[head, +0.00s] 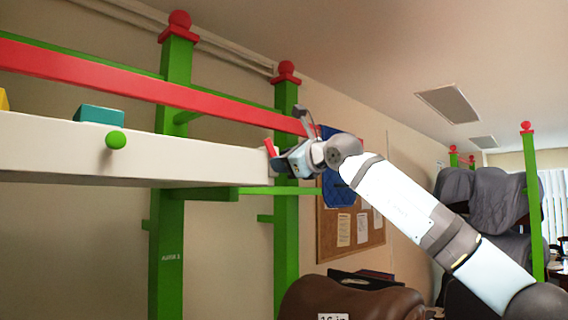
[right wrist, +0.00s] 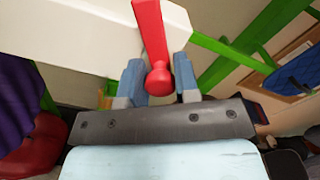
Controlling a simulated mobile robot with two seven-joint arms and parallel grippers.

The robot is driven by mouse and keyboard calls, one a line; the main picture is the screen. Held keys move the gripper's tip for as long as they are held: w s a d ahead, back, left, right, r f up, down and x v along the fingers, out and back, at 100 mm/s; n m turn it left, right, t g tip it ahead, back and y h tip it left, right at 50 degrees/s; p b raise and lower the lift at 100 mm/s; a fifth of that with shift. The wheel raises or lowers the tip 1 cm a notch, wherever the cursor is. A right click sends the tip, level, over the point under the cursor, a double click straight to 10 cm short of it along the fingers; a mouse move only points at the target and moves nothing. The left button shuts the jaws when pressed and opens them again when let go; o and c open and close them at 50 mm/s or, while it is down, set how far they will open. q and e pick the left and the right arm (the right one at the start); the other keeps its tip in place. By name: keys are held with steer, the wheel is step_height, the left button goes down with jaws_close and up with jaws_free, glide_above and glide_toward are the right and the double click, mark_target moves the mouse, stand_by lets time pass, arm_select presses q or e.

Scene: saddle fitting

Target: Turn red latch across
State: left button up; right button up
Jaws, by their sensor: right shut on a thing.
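The red latch (head: 270,147) shows as a small red piece at the right end of the thick white shelf (head: 60,150) in the head view. In the right wrist view the red latch (right wrist: 150,30) is a bar ending in a round knob, lying against the white shelf. My right gripper (head: 279,156) is at the shelf's end. Its two blue-grey fingers in the right wrist view (right wrist: 161,82) stand either side of the latch's knob end, shut on it. The gripper hides part of the latch in the head view. My left gripper is not in view.
A long red rail (head: 150,87) runs above the shelf, between green posts (head: 287,110). A green knob (head: 115,139) sticks out of the shelf front. A teal block (head: 100,115) sits on the shelf. A brown saddle (head: 345,298) is below. Open room lies right of the shelf.

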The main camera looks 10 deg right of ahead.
steer(key=n, duration=0.5)
steer(key=shift+n, duration=0.3)
steer(key=n+p, duration=0.1)
steer(key=n, duration=0.4)
steer(key=shift+n, duration=0.3)
steer(key=o, duration=0.9)
steer(key=shift+a+f, duration=0.1)
steer(key=shift+s, duration=0.15)
steer(key=b+v, duration=0.4)
steer(key=v, duration=0.9)
steer(key=shift+s+d, duration=0.25)
steer(key=shift+s, duration=0.05)
